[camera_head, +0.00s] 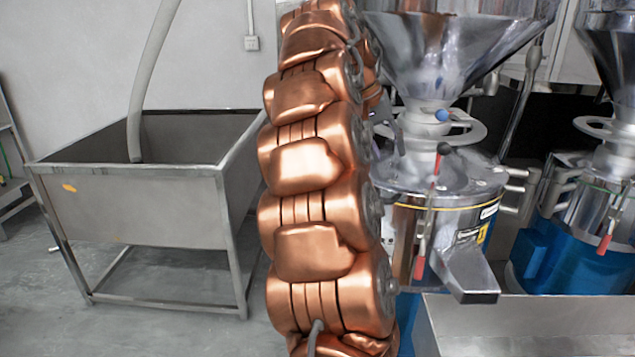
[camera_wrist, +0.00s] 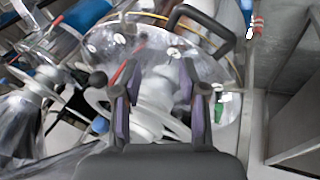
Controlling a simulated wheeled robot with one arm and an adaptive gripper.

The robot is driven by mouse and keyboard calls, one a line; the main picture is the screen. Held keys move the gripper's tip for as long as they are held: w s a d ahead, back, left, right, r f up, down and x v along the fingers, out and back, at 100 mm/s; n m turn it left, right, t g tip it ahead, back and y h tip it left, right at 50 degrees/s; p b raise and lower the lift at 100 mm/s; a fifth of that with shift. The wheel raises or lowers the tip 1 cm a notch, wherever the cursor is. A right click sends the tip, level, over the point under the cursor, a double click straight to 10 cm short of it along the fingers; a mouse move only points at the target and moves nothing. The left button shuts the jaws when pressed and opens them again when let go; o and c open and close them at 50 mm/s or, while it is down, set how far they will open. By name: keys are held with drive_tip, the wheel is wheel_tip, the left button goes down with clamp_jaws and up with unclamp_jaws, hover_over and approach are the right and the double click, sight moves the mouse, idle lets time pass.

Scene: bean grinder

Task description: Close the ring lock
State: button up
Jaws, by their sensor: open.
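In the head view the near grinder has a metal ring collar (camera_head: 468,132) around its neck under the hopper, with a blue ball (camera_head: 441,115) on it. A lever with a black knob (camera_head: 445,148) and red grip stands below. I cannot tell which part is the ring lock, or whether it is closed. In the wrist view my gripper (camera_wrist: 158,74) is open, its purple-padded fingers apart over the grinder's shiny lid and pale neck. The collar (camera_wrist: 97,101) and its blue ball (camera_wrist: 100,125) are left of the fingers. My arm hides part of the grinder in the head view.
A hopper (camera_head: 450,40) sits above the collar. A dark curved handle (camera_wrist: 207,30) arches beyond my fingers. A second grinder (camera_head: 605,190) stands at the right. A steel trough (camera_head: 530,325) lies in front. A steel tank (camera_head: 135,205) stands left, with open floor around it.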

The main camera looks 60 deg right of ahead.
drive_tip(key=w+a+f+n+p, duration=0.1)
drive_tip(key=w+a+n+p, duration=0.1)
drive_tip(key=a, duration=0.6)
drive_tip(key=w+a+f+n+t+y+p, duration=0.1)
drive_tip(key=w+a+n, duration=0.1)
drive_tip(key=w+a, duration=0.3)
drive_tip(key=shift+a+f+p, duration=0.25)
drive_tip(key=shift+a+p, duration=0.15)
drive_tip(key=shift+a, duration=1.55)
drive_tip(key=a+f+n+t+y+p, duration=0.1)
drive_tip(key=a+f+n+p, duration=0.15)
drive_tip(key=a, duration=0.75)
drive_tip(key=a+f+n+y+p, duration=0.1)
drive_tip(key=a+f+n, duration=0.25)
drive_tip(key=a, duration=0.65)
drive_tip(key=s+a+f+n+p, duration=0.1)
drive_tip(key=s+a+f+n, duration=0.1)
drive_tip(key=a, duration=0.4)
drive_tip(key=s+a+f+n+y+p, duration=0.1)
drive_tip(key=s+a+f+n, duration=0.1)
drive_tip(key=s+a+f, duration=0.3)
drive_tip(key=shift+s+a+f+g, duration=0.3)
drive_tip(key=shift+s+a, duration=0.45)
drive_tip(key=shift+a, duration=0.1)
